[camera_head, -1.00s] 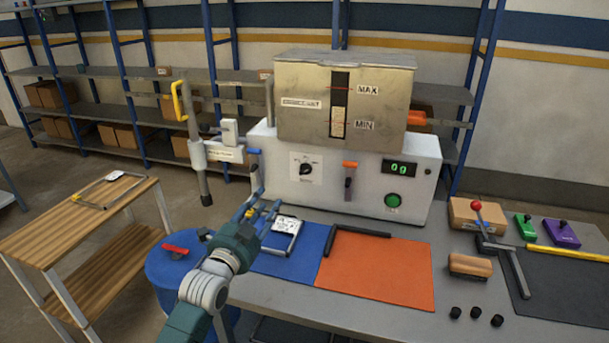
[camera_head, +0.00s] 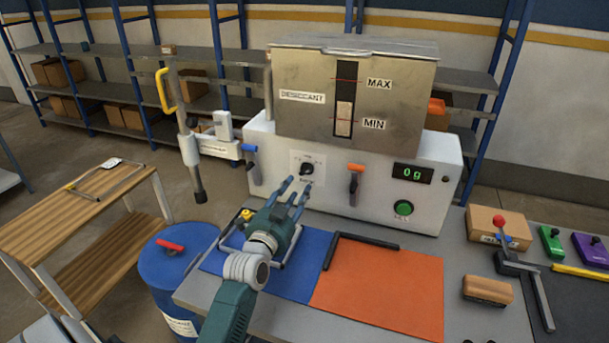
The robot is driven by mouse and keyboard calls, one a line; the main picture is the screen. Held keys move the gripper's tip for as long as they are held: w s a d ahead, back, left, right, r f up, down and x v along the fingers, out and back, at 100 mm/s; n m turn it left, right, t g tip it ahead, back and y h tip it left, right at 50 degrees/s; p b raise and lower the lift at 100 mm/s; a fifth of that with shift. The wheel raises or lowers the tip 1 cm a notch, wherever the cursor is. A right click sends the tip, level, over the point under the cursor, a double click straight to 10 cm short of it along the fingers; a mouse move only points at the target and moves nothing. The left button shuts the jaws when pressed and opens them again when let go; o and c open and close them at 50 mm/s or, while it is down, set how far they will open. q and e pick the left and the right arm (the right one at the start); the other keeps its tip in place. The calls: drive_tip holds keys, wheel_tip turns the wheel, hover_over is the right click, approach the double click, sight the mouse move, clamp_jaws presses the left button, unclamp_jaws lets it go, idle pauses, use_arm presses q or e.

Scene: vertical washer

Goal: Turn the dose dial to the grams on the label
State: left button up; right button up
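The dose dial (camera_head: 307,168) is a small black knob on a white square plate on the front of the white dispenser (camera_head: 330,193). My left gripper (camera_head: 298,186) is just below and in front of the dial, its blue fingers apart and pointing up at it. I cannot tell whether a finger touches the knob. The display (camera_head: 412,173) reads "0g" in green. The hopper (camera_head: 300,110) above carries a "DESICCANT" label (camera_head: 302,96) and MAX and MIN marks. The white label on the blue mat is now hidden behind my gripper. My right gripper is not in view.
An orange-handled lever (camera_head: 355,170) and a green button (camera_head: 403,208) are right of the dial. A blue mat (camera_head: 290,278) and orange mat (camera_head: 385,285) lie in front. A blue drum (camera_head: 170,270) stands left. Red-knobbed lever (camera_head: 500,222) is at right.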

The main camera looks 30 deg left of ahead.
sight(306, 173)
use_arm(q)
drive_tip(key=x, duration=0.5)
drive_tip(key=shift+w+f, duration=0.1)
drive_tip(key=shift+w, duration=0.1)
drive_tip(key=shift+p+x, duration=0.3)
drive_tip(key=shift+x, duration=0.6)
drive_tip(key=c, duration=0.7)
clamp_jaws()
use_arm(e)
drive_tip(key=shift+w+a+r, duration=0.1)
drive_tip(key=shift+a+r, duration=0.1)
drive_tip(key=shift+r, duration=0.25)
